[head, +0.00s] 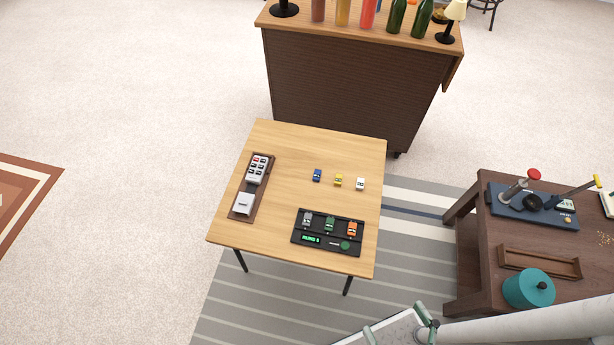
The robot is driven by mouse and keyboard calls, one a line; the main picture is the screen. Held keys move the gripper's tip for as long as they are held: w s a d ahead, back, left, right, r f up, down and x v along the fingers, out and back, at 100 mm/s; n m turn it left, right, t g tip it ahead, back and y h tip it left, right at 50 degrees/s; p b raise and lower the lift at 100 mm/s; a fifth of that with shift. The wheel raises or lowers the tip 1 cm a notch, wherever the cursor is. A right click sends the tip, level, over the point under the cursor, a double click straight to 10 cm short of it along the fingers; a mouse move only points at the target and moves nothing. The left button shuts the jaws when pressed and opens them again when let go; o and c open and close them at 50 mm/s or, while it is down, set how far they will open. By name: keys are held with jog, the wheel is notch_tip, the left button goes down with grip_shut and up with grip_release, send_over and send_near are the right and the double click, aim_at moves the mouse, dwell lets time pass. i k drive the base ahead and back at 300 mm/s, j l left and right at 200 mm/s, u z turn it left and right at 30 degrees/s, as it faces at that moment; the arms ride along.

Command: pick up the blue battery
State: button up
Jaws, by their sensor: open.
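The blue battery (317,175) is a small block on the light wood table (290,145). It is the leftmost of a short row, with a yellow battery (338,180) and a white battery (360,184) to its right, apart from it. Nothing touches or covers it. Parts of my own body show at the bottom edge, and my pale arm link comes in from the lower right. I cannot make out my gripper's fingers in this view.
A black charger (299,238) holding grey, green and orange batteries lies near the table's front edge. A brown tray (235,212) with a remote and a pale box is at left. A bar counter (350,85) with bottles stands behind. A dark side table (470,230) is at right.

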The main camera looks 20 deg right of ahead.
aim_at(316, 178)
jog(key=i+j+z, duration=0.1)
jog(key=j, duration=0.3)
jog(key=i+j+z, duration=0.25)
jog(key=i+j, duration=0.15)
jog(key=j, duration=0.4)
jog(key=i+j+z, duration=0.1)
jog(key=j, duration=0.3)
jog(key=i+j+z, duration=0.15)
jog(key=j, duration=0.3)
